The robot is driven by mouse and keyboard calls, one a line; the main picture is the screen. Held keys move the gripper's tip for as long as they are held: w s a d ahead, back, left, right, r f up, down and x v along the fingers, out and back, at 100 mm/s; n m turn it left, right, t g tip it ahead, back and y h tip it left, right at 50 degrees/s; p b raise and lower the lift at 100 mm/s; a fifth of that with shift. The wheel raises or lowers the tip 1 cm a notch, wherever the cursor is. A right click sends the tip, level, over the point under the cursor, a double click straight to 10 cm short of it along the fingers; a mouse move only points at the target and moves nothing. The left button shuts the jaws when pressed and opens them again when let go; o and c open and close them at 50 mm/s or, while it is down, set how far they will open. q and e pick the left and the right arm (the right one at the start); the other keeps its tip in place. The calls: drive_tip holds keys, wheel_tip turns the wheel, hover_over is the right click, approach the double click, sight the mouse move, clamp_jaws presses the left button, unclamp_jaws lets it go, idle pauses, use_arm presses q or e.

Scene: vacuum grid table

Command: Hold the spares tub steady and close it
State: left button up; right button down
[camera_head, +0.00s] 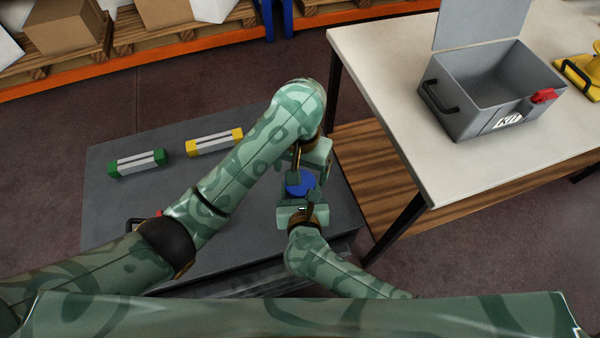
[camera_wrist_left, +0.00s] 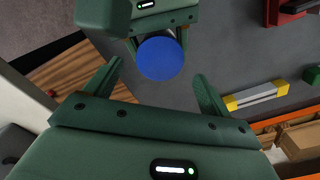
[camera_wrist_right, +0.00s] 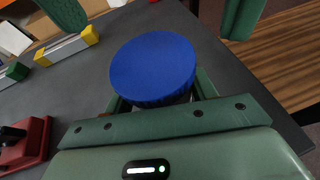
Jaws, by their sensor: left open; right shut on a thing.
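The spares tub has a round blue lid (camera_head: 300,183) with a ridged edge, which looks level on top of it. The lid also shows in the left wrist view (camera_wrist_left: 160,58) and the right wrist view (camera_wrist_right: 152,68). The tub's body is mostly hidden under it. My right gripper (camera_head: 298,207) is shut on the tub from the near side, just below the lid. My left gripper (camera_head: 308,170) is open on the far side. Its two fingers (camera_wrist_left: 158,75) stand apart, one to each side of the lid in its wrist view, with no clear contact. I cannot tell how tightly the lid sits.
A yellow-ended block (camera_head: 214,142) and a green-ended block (camera_head: 138,162) lie on the dark grey table (camera_head: 115,205). A red device (camera_wrist_right: 25,145) is at the left. A grey open box (camera_head: 490,90) stands on the white table at the right. My left arm crosses the table.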

use_arm(q)
drive_tip(key=shift+r, duration=0.2)
drive_tip(key=o, duration=0.4)
drive_tip(key=shift+r, duration=5.95)
use_arm(e)
drive_tip(key=shift+c, duration=2)
unclamp_jaws()
